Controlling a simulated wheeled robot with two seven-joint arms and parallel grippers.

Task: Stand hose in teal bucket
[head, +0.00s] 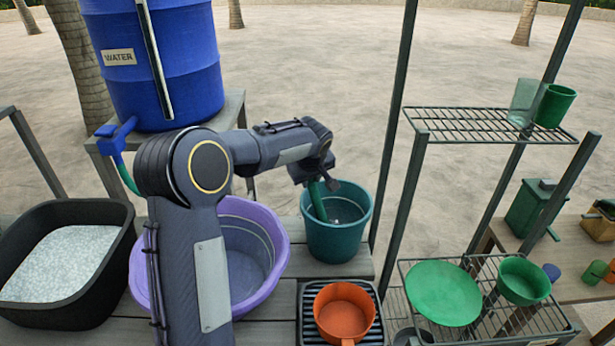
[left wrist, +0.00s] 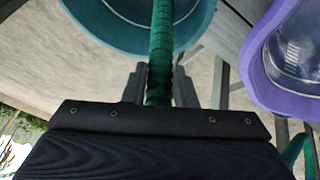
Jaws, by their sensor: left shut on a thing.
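A green hose (head: 317,201) hangs from my left gripper (head: 318,182), with its lower part inside the mouth of the teal bucket (head: 338,238). My left gripper is shut on the hose above the bucket's left rim. In the left wrist view the ribbed hose (left wrist: 160,50) runs between the fingers (left wrist: 159,85) toward the teal bucket (left wrist: 110,38). Another stretch of green hose (head: 128,180) hangs below the blue tap on the barrel; my arm hides what lies between. Whether the hose end touches the bucket's bottom cannot be told. My right gripper is not in view.
A purple tub (head: 270,225) stands left of the bucket, partly behind my arm. A black tray of white grains (head: 115,240) is further left. An orange pot (head: 343,312) sits in front of the bucket. A wire rack (head: 490,125) stands to the right. A blue water barrel (head: 190,50) stands behind.

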